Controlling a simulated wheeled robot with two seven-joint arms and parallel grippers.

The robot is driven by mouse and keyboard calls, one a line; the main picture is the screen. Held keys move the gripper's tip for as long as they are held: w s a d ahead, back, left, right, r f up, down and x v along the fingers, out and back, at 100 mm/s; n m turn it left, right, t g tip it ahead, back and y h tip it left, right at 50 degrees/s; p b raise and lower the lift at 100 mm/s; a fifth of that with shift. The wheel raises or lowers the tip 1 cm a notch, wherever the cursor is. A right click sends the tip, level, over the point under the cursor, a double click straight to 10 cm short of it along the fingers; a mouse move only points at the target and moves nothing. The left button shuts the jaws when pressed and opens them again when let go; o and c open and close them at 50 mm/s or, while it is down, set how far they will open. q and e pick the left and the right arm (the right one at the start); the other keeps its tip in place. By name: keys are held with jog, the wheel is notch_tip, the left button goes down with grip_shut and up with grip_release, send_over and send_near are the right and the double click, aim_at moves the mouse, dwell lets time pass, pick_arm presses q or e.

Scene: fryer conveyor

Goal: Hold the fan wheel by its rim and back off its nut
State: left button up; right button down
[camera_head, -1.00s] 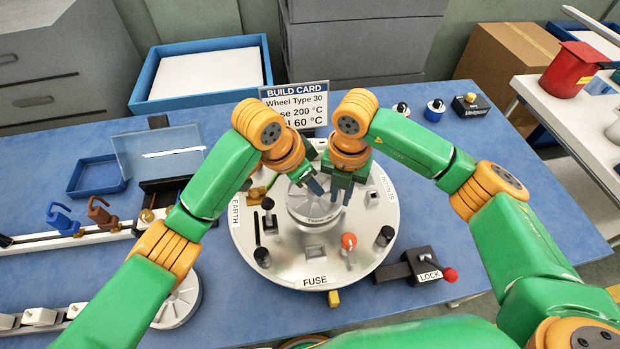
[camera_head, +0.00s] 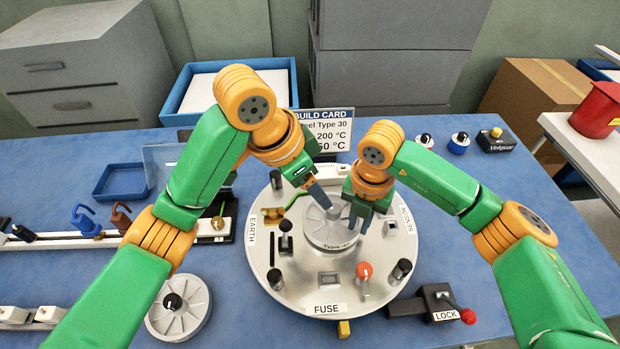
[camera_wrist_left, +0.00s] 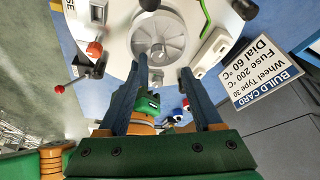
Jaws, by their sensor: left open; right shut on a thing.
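The fan wheel (camera_head: 325,235) is a grey ribbed disc marked "Type" at the middle of the round silver plate (camera_head: 300,292). Its hub with the nut (camera_wrist_left: 157,52) shows in the left wrist view; the nut's details are too small to tell. My right gripper (camera_head: 360,222) is shut at the wheel's right rim, its fingers pointing down; the exact contact is hidden. My left gripper (camera_head: 326,204) is over the far side of the wheel. In the left wrist view its two dark fingers (camera_wrist_left: 164,72) are apart with nothing between them, and the hub lies just beyond them.
The plate carries black posts, a red-knobbed lever (camera_head: 364,272) and a green wire (camera_head: 298,199). A lock block (camera_head: 438,302) stands at the front right. Another fan wheel (camera_head: 190,318) lies at the left. The build card (camera_head: 328,125) stands behind the plate.

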aim_at(332, 208)
pick_arm(q)
jog(key=v, duration=0.2)
jog(key=shift+s+a+r, duration=0.1)
jog(key=shift+r, duration=0.15)
jog(key=a+f+m+h, duration=0.1)
jog(key=w+a+f+m+g+h, duration=0.1)
jog(key=m+h, duration=0.1)
jog(key=w+a+f+m+h, duration=0.1)
jog(key=a, duration=0.1)
jog(key=shift+a+g+h, duration=0.1)
jog(key=shift+g+h, duration=0.2)
jog(key=shift+g, duration=0.1)
jog(key=shift+m, duration=0.5)
jog(key=x, duration=1.2)
jog(key=shift+w+r, duration=0.1)
grip_shut()
